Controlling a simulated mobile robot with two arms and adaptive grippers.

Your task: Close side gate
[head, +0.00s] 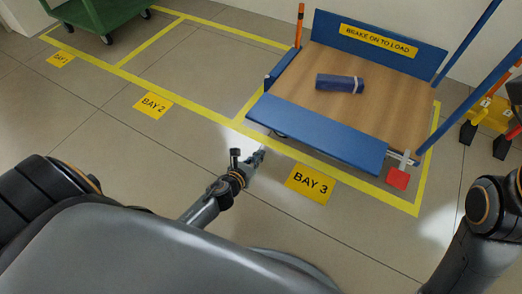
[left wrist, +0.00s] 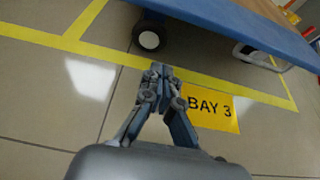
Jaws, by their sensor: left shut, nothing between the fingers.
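The cart's side gate is a long blue panel (head: 318,135) along the near edge of its wooden deck (head: 385,105). It looks lowered, slanting outward rather than standing upright. In the left wrist view its blue underside or edge (left wrist: 235,28) crosses the top right. My left gripper (head: 258,157) is shut and empty, low over the floor, just in front of the gate's left part and apart from it. Its closed fingers also show in the left wrist view (left wrist: 157,75). My right arm shows at the right edge of the head view, but its gripper is out of view.
A dark blue block (head: 340,83) lies on the deck. A red pedal or tag (head: 397,179) sticks out at the cart's near right corner. A caster (left wrist: 149,40) stands under the cart. A green cart (head: 98,14) is at the far left. The floor around BAY 2 is clear.

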